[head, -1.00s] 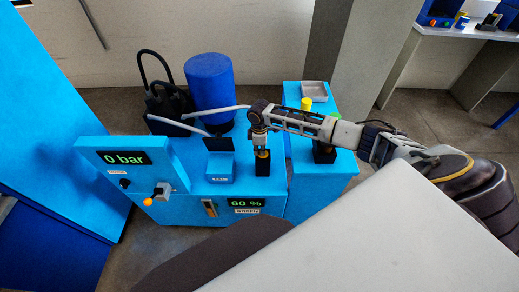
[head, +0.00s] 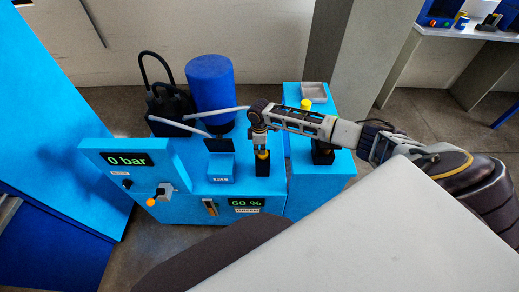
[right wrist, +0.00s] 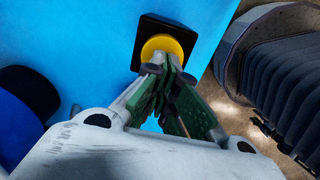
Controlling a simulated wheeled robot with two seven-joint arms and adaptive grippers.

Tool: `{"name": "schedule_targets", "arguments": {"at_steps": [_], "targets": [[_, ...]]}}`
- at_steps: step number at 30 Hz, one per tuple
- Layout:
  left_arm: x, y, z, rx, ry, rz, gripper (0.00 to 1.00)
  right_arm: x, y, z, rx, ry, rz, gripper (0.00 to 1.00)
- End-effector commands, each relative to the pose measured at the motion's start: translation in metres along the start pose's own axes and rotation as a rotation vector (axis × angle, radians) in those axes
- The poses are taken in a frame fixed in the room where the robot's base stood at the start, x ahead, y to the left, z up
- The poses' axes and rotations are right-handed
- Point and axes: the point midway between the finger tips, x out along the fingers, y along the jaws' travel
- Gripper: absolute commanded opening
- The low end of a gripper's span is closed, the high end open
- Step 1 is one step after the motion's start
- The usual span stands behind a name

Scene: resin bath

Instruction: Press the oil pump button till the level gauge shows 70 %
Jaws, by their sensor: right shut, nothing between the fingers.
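The yellow oil pump button (head: 262,156) sits on a black block on the blue machine; it also shows in the right wrist view (right wrist: 163,46). My right gripper (head: 261,148) points down at it, shut and empty, with its fingertips at the button; it also shows in the right wrist view (right wrist: 168,60). Whether the button is pushed in, I cannot tell. The level gauge (head: 246,203) on the machine's front reads 60 %. A second display (head: 126,160) reads 0 bar. My left gripper is not in view.
A blue drum (head: 211,90) and a black container with hoses (head: 167,105) stand behind the machine. An orange-knobbed lever (head: 155,200) is on the front. A grey tray (head: 314,91) and another yellow button (head: 306,103) are on the block at the right.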

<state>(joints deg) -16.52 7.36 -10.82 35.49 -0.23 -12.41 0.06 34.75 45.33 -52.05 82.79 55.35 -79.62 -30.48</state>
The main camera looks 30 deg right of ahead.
Motion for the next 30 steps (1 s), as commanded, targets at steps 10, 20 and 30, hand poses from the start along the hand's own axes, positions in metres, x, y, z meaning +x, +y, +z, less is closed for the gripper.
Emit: {"name": "schedule_targets", "arguments": {"at_steps": [10, 20, 30], "targets": [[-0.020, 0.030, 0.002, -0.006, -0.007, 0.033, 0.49, -0.017, -0.001, -0.001, 0.002, 0.002, 0.002, 0.00], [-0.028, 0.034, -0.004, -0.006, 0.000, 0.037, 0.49, -0.045, 0.000, -0.002, 0.002, 0.004, 0.005, 0.00], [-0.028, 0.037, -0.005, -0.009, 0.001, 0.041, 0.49, -0.094, -0.001, -0.001, 0.002, 0.003, 0.004, 0.00]]}}
